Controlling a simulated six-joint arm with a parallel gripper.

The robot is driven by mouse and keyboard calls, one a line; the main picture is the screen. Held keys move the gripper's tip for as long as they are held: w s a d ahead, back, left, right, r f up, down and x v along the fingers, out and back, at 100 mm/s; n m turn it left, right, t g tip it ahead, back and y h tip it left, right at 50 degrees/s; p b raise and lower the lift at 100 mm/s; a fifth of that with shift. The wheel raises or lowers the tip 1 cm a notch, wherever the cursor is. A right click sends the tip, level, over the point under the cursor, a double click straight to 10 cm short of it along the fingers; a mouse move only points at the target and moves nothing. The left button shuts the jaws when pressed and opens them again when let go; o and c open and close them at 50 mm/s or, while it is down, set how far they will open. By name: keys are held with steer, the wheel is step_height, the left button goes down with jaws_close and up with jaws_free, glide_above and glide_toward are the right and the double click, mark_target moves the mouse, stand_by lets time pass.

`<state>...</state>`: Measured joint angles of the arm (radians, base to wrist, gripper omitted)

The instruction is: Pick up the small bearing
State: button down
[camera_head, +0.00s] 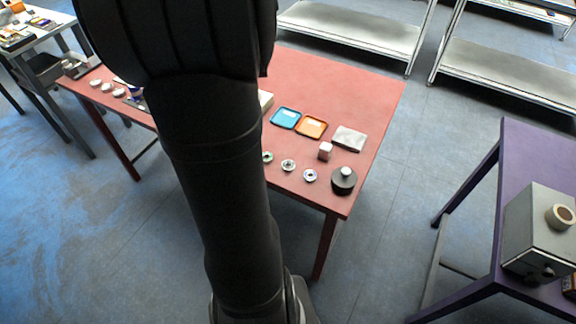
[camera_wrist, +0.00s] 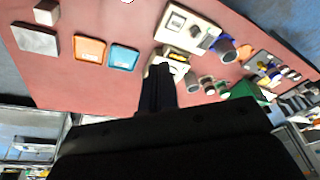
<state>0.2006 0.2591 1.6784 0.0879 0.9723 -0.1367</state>
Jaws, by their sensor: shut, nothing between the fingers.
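Several small round metal parts that look like bearings lie in a row along the near edge of the red table (camera_head: 340,80): one beside my arm (camera_head: 267,157), a middle one (camera_head: 288,165) and a right one (camera_head: 310,175). I cannot tell which is the small bearing. My gripper (camera_wrist: 160,72) shows in the wrist view with its fingers together and empty, above the table near a white device (camera_wrist: 190,25). My arm hides the gripper in the head view.
A blue tray (camera_head: 286,118), an orange tray (camera_head: 312,127), a grey plate (camera_head: 348,138), a pale cube (camera_head: 325,151) and a dark round part (camera_head: 343,180) share the table. In the wrist view, grey cylinders (camera_wrist: 207,85) and a green box (camera_wrist: 250,93) stand right of the fingers.

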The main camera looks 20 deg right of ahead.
stand_by(0.3)
steer(key=c, duration=0.9)
jaws_free()
steer(key=shift+o, duration=0.2)
steer(key=n+g+h, duration=0.4)
steer(key=n+h, duration=0.1)
steer(key=n, duration=1.2)
glide_toward(288, 165)
steer(key=x, duration=0.2)
steer(key=shift+w+d+f, duration=0.1)
steer(key=shift+d+f, duration=0.15)
steer(key=shift+x, duration=2.7)
